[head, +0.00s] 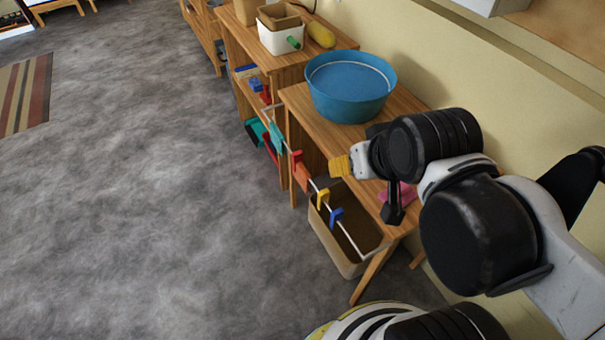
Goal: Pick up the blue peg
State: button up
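The blue peg (336,215) is clipped on a thin pale rail (354,238) along the front of the wooden table. It is the peg nearest the rail's near end. A yellow peg (322,198), a red peg (299,171) and a teal peg (276,138) sit farther along the same rail. My gripper (352,163) is over the table's front edge, above and apart from the blue peg in the picture. Its yellow ribbed tip shows, but the finger opening cannot be made out. No held object is visible.
A blue basin (350,88) stands on the wooden table (302,99). A pink cloth (404,194) lies partly hidden behind my arm. A beige bin (327,237) stands below the rail. A second table (237,36) holds a white container (280,37).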

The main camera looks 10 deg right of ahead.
aim_at(338, 214)
jog(key=j+z, duration=0.25)
jog(key=j, duration=1.25)
jog(key=k, duration=0.05)
